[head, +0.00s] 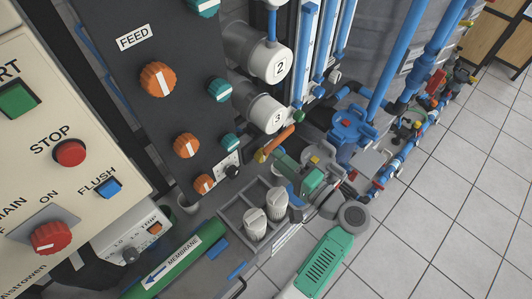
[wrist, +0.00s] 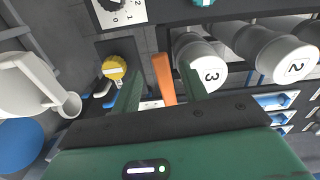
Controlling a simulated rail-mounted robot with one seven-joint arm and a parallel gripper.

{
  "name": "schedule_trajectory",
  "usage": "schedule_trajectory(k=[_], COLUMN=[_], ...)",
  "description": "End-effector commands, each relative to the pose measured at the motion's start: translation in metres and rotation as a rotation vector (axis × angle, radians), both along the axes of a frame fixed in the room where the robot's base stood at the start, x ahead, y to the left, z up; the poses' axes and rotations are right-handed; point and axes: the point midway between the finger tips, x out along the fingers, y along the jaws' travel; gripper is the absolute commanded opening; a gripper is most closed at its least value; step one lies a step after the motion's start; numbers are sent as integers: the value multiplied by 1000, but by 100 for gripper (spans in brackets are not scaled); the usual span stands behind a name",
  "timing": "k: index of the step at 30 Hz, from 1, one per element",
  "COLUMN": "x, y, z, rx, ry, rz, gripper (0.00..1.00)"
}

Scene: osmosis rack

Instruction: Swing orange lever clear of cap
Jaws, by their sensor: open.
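In the wrist view the lever (wrist: 165,80) stands nearly upright, just left of cap 3 (wrist: 208,73). My gripper (wrist: 160,73) is open, with one green finger on each side of the lever. The right finger lies between the lever and the cap, overlapping the cap's edge in the picture. I cannot tell whether either finger touches the lever. In the head view my green gripper body (head: 312,178) is below and right of the lever.
Cap 2 (head: 278,66) sits above cap 3. A panel with orange and teal knobs (head: 157,79) stands left, with a small dial (head: 228,165) near the lever. Blue valve piping (head: 350,128) is close right. A tray with white cartridges (head: 256,224) lies below.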

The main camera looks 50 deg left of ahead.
Motion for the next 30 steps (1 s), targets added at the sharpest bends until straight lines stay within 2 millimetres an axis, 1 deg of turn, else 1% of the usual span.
schedule_trajectory(k=[2, 9, 12, 16, 23, 27, 29, 30], x=[-1, -1, -1, -1, -1, -1, -1, -1], y=[10, 55, 68, 76, 76, 76, 76, 76], z=[0, 0, 0, 0, 1, 1, 1, 1], rx=[-1, -3, -3, -3, -3, -3, -3, -3], ry=[-1, -1, -2, -1, -2, -2, -2, -2], rz=[3, 2, 1, -1, -1, -2, -2, -2], gripper=[44, 44, 44, 44, 44, 16, 4, 0])
